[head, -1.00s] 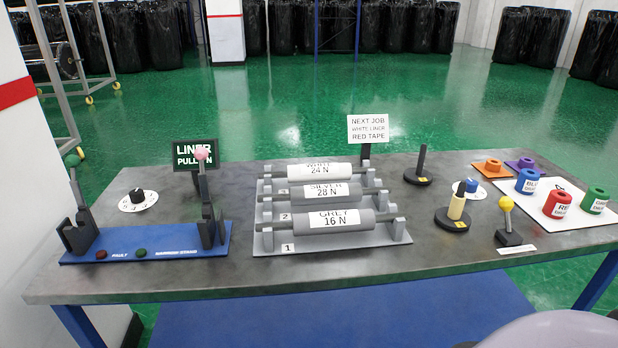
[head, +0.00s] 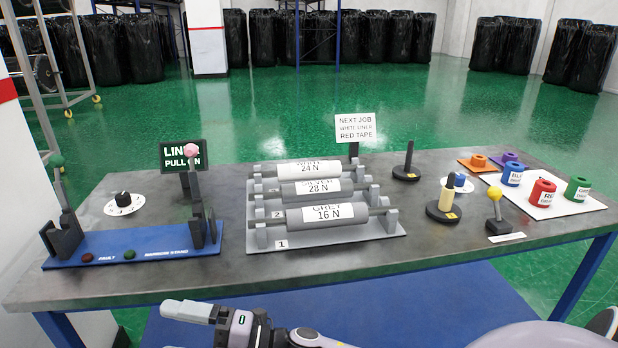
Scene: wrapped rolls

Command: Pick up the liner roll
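Three liner rolls lie on spindles in a grey stepped rack (head: 395,231) on the table. The white roll (head: 330,170), labelled 24 N, is at the back; the silver roll (head: 346,184), labelled 28 N, is in the middle; the grey roll (head: 375,207), labelled 16 N, is in front. A sign (head: 356,127) reads NEXT JOB, WHITE LINER, RED TAPE. My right gripper (head: 185,311) is low at the bottom of the view, in front of the table, pointing left and apart from the rolls. Its finger opening cannot be made out. My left gripper is out of view.
Posts, a yellow-knobbed lever (head: 495,205) and coloured tape rolls on a white mat (head: 565,208) are at right.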

